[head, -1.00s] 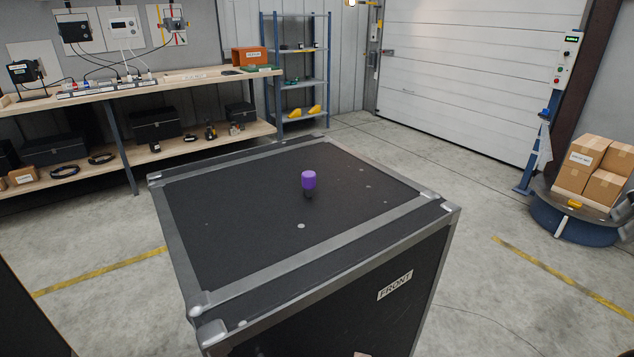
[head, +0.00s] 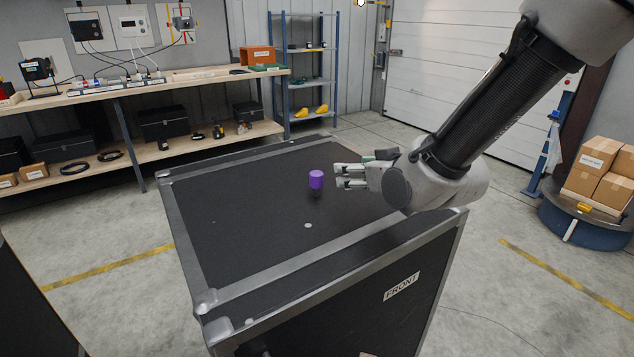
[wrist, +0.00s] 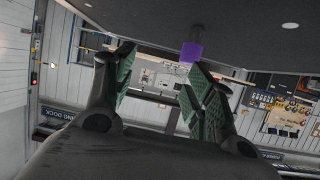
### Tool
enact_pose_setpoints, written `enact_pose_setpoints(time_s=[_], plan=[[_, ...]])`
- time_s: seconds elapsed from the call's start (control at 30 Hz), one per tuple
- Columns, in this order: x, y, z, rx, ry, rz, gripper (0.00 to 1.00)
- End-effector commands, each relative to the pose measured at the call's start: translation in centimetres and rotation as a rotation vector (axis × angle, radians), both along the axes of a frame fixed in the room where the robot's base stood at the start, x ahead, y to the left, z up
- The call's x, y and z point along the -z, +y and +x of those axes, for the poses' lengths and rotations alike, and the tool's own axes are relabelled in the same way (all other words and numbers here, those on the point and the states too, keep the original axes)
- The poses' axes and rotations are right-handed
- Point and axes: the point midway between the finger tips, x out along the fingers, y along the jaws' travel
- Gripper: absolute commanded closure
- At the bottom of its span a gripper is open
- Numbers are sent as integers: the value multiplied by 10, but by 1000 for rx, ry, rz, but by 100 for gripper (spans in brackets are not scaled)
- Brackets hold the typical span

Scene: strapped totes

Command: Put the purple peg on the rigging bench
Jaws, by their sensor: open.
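The purple peg (head: 316,179) stands upright on the black top of a strapped case (head: 250,215), near its middle. My gripper (head: 338,177) is open just to the right of the peg, low over the case top, with its fingers pointing left toward it. In the wrist view the peg (wrist: 191,52) shows beyond the fingertips, nearer the right-hand finger in that picture. The jaws (wrist: 158,68) are empty. I cannot tell whether a fingertip touches the peg. A wooden workbench (head: 195,82) stands at the back left; I cannot tell if it is the rigging bench.
The workbench holds power strips and an orange box (head: 258,56). A blue shelf rack (head: 305,75) stands beside it. Cartons (head: 600,165) sit on a round blue base (head: 580,222) at right. Grey floor lies open around the case.

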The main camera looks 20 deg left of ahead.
Motion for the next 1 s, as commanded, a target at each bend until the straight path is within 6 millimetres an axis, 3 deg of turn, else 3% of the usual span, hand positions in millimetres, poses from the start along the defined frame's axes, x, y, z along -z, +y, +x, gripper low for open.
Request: enact_pose_setpoints(time_s=[0.03, 0.1, 0.23, 0.7, 1.0], plan=[[9, 20, -11, -29, -22, 11, 45], [13, 37, -20, -51, -54, 34, 45], [16, 53, -25, -67, -81, 53, 45], [37, 92, 20, -66, -83, 54, 45], [40, 101, 27, -67, -82, 55, 45]])
